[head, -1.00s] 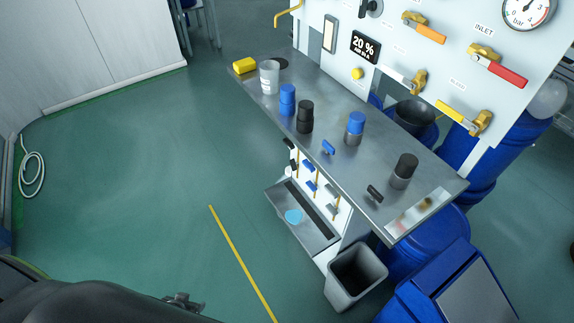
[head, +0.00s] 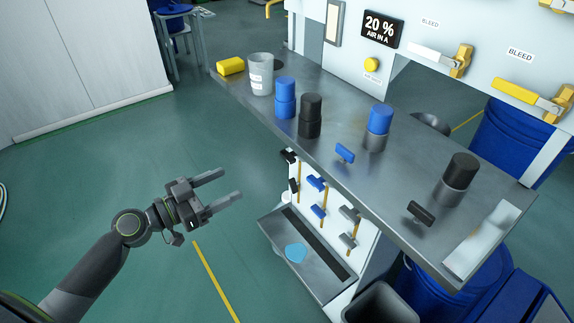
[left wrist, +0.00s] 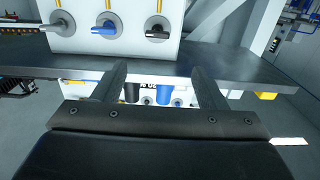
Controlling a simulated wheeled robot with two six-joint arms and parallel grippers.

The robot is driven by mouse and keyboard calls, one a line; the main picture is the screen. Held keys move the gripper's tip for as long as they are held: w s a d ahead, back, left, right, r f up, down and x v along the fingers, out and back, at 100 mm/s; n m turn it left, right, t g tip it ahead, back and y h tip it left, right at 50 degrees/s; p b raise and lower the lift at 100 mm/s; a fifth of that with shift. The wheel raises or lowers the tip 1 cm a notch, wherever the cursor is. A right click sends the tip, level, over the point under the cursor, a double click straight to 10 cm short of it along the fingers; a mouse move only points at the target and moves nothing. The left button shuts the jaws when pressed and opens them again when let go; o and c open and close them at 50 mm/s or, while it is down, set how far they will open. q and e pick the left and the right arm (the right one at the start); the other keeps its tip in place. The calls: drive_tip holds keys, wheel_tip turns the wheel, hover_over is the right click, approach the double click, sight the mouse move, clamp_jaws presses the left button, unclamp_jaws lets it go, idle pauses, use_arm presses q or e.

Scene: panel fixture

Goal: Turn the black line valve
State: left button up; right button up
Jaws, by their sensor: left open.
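Two black valve handles, the upper (head: 287,157) and the lower (head: 294,185), sit at the left end of a white panel under the bench. I cannot tell which is the task's valve. In the left wrist view, where the scene appears upside down, a black handle (left wrist: 157,31) on a round grey base lies about horizontal. My left gripper (head: 230,184) is open and empty, left of the panel and apart from it; its fingers (left wrist: 161,75) frame the bench edge in the wrist view. My right gripper is not in view.
Blue handles (head: 316,184) and grey handles (head: 350,215) are beside the black ones. The metal bench (head: 300,72) overhangs the panel; a tray (head: 270,222) projects below. A loose black T-shaped piece (head: 421,214) lies on the bench. Floor left of it is clear.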

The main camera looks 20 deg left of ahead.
sight(285, 157)
use_arm(q)
drive_tip(key=p+x, duration=0.1)
drive_tip(key=x, duration=0.4)
drive_tip(key=p+x, duration=0.1)
drive_tip(key=x, duration=0.5)
drive_tip(key=p+x, duration=0.1)
drive_tip(key=x, duration=0.5)
drive_tip(key=shift+d+r+p, duration=0.3)
drive_tip(key=shift+d+p, duration=0.05)
drive_tip(key=shift+w, duration=0.1)
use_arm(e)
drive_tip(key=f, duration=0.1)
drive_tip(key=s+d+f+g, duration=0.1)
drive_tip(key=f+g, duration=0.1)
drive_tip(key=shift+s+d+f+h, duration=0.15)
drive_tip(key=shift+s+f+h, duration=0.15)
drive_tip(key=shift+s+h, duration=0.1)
use_arm(q)
drive_tip(key=c, duration=1)
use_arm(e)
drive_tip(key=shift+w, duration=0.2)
